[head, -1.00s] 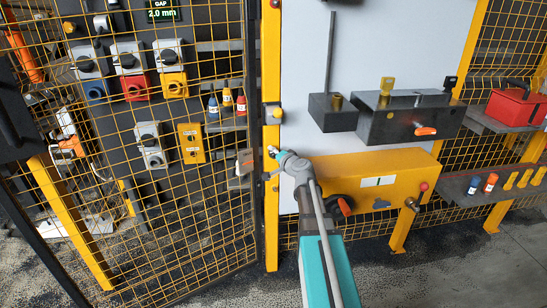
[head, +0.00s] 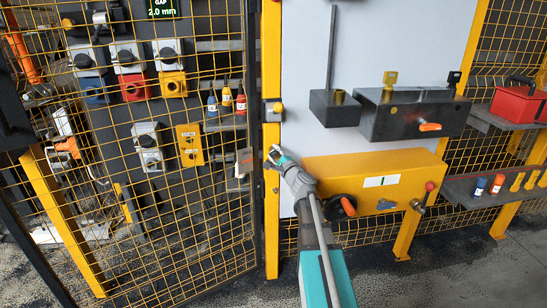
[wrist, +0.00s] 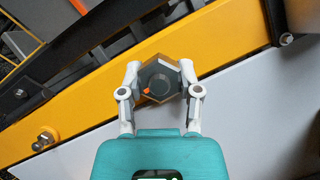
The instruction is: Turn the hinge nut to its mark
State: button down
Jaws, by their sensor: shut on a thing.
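The hinge nut (wrist: 162,78) is a dark hexagonal nut with a round centre, on a yellow post (wrist: 115,85) in the wrist view. A small orange pointer shows on its lower left. My gripper (wrist: 162,88) has one finger on each side of the nut and is shut on it. In the head view my gripper (head: 275,154) is at the yellow post (head: 271,215), beside the mesh gate, and the nut is hard to make out there. A display (head: 161,8) at the top reads GAP 2.0 mm.
A mesh gate (head: 225,235) is on the left. A bolt (wrist: 45,139) sits lower left in the wrist view.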

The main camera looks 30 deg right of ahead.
jog(key=shift+m, duration=0.4)
jog(key=shift+c, duration=1.4)
grip_release()
jog(key=shift+s, duration=0.15)
